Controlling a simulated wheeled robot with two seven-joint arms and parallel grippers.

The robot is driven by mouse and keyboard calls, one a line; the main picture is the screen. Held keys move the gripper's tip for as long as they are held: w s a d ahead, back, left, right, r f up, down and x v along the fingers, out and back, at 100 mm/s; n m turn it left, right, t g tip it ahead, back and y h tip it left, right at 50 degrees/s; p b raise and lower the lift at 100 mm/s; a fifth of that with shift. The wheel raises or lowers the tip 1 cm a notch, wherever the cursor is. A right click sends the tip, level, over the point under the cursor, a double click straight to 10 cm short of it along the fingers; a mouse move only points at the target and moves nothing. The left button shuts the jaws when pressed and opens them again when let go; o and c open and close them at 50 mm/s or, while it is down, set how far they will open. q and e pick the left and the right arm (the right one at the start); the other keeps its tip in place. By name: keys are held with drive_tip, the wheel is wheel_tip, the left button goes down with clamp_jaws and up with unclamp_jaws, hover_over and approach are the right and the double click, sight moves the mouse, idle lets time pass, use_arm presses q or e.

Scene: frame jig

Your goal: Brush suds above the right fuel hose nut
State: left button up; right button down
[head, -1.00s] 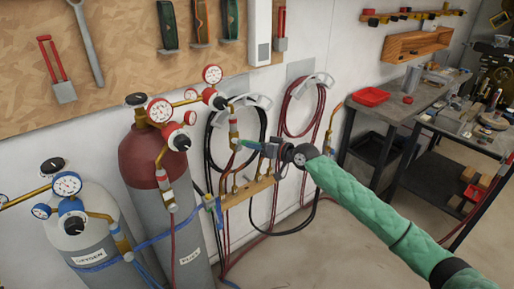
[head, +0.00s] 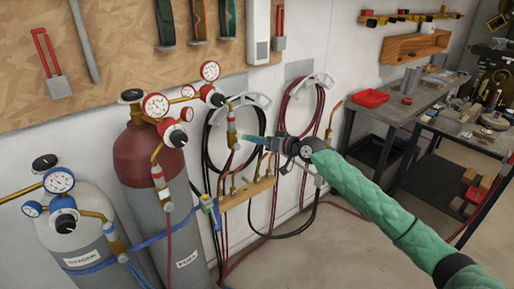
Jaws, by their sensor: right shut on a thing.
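The red-topped cylinder marked FUEL (head: 150,165) carries gauges and two hose fittings. The right fuel hose fitting (head: 231,128) hangs below the right regulator, with its brass nut (head: 232,141) at the lower end. My right gripper (head: 277,145) is shut on a brush with a teal handle (head: 256,140). The brush points left, and its tip is close to the right side of the nut. I cannot tell whether the tip touches it. No suds can be made out at this size. My left gripper is not in view.
The grey OXYGEN cylinder (head: 75,222) stands at the lower left. Dark and red hoses (head: 303,100) hang coiled on the wall behind. A wooden rack with brass fittings (head: 250,188) sits below the brush. A workbench with a red tray (head: 371,97) stands at the right.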

drive_tip(key=shift+w+d+b, duration=0.3)
drive_tip(key=shift+d+b, duration=0.05)
drive_tip(key=shift+b, duration=0.05)
drive_tip(key=shift+s+a+r+p, duration=0.15)
drive_tip(key=shift+s+a+p, duration=0.15)
drive_tip(key=shift+a+p, duration=0.2)
drive_tip(key=shift+s+a+p, duration=0.85)
drive_tip(key=shift+a+p, duration=0.1)
drive_tip(key=shift+a, duration=0.2)
drive_tip(key=shift+s+d+p, duration=0.2)
drive_tip(key=shift+s+d, duration=0.7)
drive_tip(key=shift+s, duration=0.3)
drive_tip(key=shift+s+d+p, duration=0.2)
drive_tip(key=shift+s+d, duration=0.65)
drive_tip(key=shift+s, duration=0.35)
drive_tip(key=shift+s+d, duration=0.45)
drive_tip(key=shift+s, duration=0.2)
drive_tip(key=shift+s+d, duration=0.45)
drive_tip(key=shift+s, duration=0.15)
